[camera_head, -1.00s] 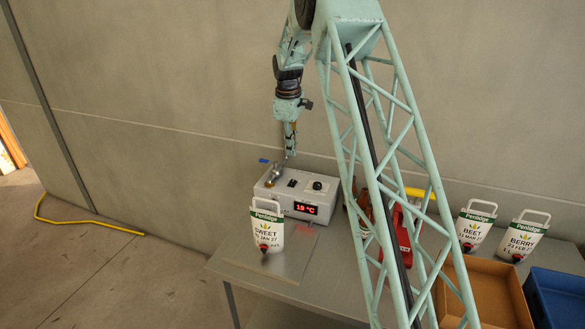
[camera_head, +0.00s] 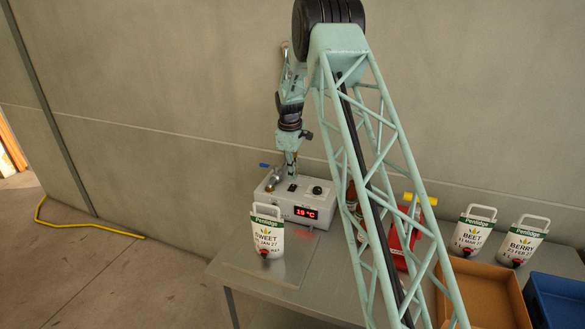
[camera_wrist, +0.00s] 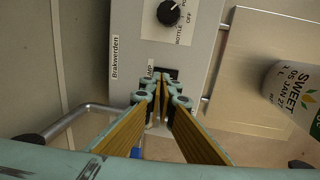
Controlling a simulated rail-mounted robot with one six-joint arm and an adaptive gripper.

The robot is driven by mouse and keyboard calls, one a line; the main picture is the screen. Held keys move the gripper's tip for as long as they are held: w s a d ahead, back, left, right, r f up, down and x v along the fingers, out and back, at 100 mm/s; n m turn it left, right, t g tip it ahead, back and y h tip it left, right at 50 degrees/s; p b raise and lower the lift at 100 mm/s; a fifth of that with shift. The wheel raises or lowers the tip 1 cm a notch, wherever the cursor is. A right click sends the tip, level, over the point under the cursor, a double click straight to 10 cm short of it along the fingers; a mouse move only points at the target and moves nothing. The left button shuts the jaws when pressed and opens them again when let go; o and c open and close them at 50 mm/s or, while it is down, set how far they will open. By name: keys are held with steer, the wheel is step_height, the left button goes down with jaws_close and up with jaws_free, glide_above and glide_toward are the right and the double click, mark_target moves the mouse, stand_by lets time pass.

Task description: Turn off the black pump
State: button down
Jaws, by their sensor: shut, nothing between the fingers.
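A grey control box (camera_head: 308,197) with a red "19 °C" display (camera_head: 305,212) stands on the table against the wall. In the wrist view its top (camera_wrist: 145,40) carries a black knob (camera_wrist: 168,13) with an "OFF" mark. A small dark switch (camera_wrist: 167,73) sits beside a partly hidden label, perhaps "PUMP". My gripper (camera_wrist: 165,90) is shut and empty, its fingertips right at the near edge of this switch and partly covering it. I cannot tell whether they touch. In the head view my gripper (camera_head: 291,176) points down over the box's top, left of the knob (camera_head: 317,190).
A valve with a blue lever (camera_head: 264,165) is at the box's left end. The "SWEET" pouch (camera_head: 267,232) stands in front of the box. Red equipment (camera_head: 403,238), "BEET" (camera_head: 473,230) and "BERRY" (camera_head: 524,240) pouches, and brown (camera_head: 480,293) and blue (camera_head: 556,299) trays are at right.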

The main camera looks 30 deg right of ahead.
mark_target(292, 186)
steer(key=shift+w+d+f, duration=0.15)
steer(key=shift+f, duration=1.5)
steer(key=shift+w+a+f+p, duration=0.1)
steer(key=shift+a+f+p, duration=0.1)
steer(key=shift+p, duration=0.15)
